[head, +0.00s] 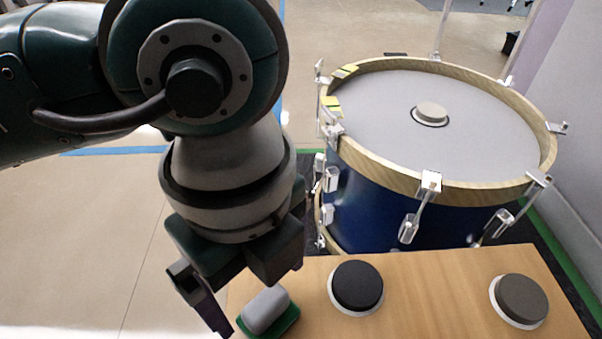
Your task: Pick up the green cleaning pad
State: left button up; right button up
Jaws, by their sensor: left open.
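The green cleaning pad (283,325) lies at the near left edge of the wooden table (430,309). It has a green base with a rounded light grey block on top. My left gripper (240,298) points down right over the pad's left and back side. It is open, with one dark finger reaching down to the left of the pad and the other side behind it. I cannot tell whether a finger touches the pad. The pad's near edge is cut off by the frame. My right gripper is not in view.
A black round pad (357,286) on a white base and a grey-brown round pad (520,299) sit on the table to the right. Behind stands a blue drum (372,208) with metal lugs and a small round pad (431,113) on its head.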

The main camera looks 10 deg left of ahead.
aim_at(261, 299)
pick_arm(q)
notch_tip(261, 299, down, 4)
jog(key=shift+s+r+b, duration=0.15)
jog(key=shift+r+b, duration=0.1)
jog(key=shift+b, duration=0.8)
jog(key=shift+r, duration=0.1)
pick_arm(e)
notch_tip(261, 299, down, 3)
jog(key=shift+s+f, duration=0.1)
pick_arm(q)
jog(key=c, duration=1.4)
jog(key=shift+c, duration=0.2)
jog(key=shift+r, duration=0.15)
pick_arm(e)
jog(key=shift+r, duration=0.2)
